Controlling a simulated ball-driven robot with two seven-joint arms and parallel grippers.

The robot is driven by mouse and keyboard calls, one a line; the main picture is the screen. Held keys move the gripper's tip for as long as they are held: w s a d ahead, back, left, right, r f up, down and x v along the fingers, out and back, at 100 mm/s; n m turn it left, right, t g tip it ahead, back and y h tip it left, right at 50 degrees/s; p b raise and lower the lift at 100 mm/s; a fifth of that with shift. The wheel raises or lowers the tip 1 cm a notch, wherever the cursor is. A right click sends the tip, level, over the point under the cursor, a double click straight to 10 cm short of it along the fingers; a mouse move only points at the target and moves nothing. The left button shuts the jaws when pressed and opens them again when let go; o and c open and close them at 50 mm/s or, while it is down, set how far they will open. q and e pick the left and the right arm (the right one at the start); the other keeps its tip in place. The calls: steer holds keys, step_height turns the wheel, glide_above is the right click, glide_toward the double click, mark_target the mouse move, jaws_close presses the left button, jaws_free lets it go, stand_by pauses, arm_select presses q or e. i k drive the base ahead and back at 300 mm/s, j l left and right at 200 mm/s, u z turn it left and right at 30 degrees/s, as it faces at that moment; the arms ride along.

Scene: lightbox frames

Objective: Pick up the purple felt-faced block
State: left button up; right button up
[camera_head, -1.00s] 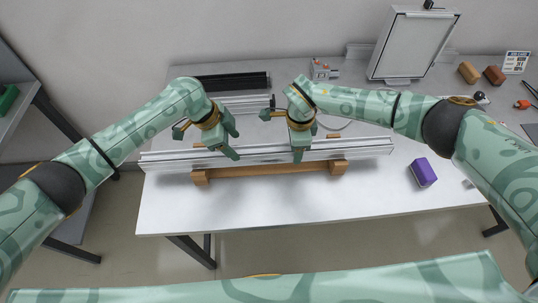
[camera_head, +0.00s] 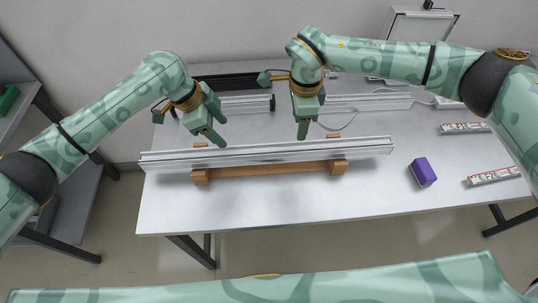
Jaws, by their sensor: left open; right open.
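The purple block (camera_head: 423,172) stands on the right part of the white table, near its front edge. Nothing touches it. It is too small to tell which face is felt. My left gripper (camera_head: 190,128) is open and empty, above the left part of the aluminium rail, far to the left of the block. My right gripper (camera_head: 284,105) is open and empty, above and behind the rail's middle, to the left of and further back than the block.
A long aluminium rail (camera_head: 265,151) rests on wooden supports (camera_head: 270,170) across the table (camera_head: 290,205). Two labelled strips (camera_head: 465,128) (camera_head: 493,176) lie to the block's right. A framed panel (camera_head: 418,24) stands at the back, partly behind my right arm. The table's front is clear.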

mark_target(424, 173)
steer(key=k, duration=1)
